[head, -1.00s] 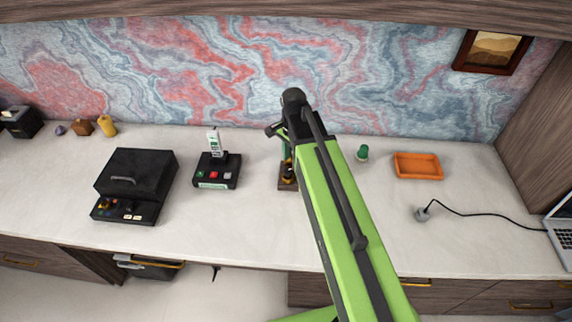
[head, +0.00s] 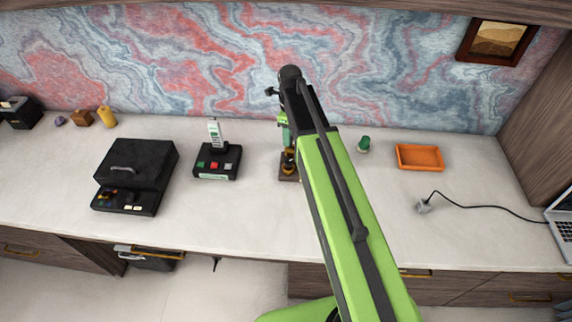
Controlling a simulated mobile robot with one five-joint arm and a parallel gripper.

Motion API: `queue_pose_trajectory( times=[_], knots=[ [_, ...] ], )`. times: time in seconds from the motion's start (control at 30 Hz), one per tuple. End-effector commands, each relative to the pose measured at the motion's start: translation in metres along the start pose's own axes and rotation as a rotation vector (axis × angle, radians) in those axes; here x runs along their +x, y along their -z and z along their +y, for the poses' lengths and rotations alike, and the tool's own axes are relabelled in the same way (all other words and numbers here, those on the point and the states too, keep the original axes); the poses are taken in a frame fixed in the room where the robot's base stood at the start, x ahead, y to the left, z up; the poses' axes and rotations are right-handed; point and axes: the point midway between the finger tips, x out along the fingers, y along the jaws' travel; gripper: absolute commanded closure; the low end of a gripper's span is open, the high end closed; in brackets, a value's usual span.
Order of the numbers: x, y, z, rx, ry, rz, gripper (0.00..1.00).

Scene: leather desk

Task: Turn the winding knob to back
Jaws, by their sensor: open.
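A small device with a brown wooden base (head: 287,179) and dark and brassy parts stands near the middle of the desk. My arm covers its right side. I cannot make out the winding knob or which way it points. My gripper (head: 286,150) hangs down from the arm's end at this device, mostly hidden by the arm and small in the picture. It is open. I cannot tell whether it touches the device.
A black box with a handle (head: 135,160) and a phone on a black base (head: 217,162) stand to the left. A green item (head: 364,144), an orange tray (head: 420,157) and a plug with a cord (head: 423,207) lie to the right. The front middle is clear.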

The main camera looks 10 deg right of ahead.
Motion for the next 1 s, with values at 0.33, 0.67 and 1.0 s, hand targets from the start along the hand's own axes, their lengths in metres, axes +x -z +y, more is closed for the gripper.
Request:
queue_pose_trajectory(
  times=[0.33,0.67,1.0],
  knots=[
    [0.084,0.001,0.0,0.0,0.0,0.0,0.59],
    [0.134,0.001,-0.001,0.001,0.0,0.0,0.59],
    [0.132,0.002,-0.001,0.001,0.0,0.0,0.65]
  ],
)
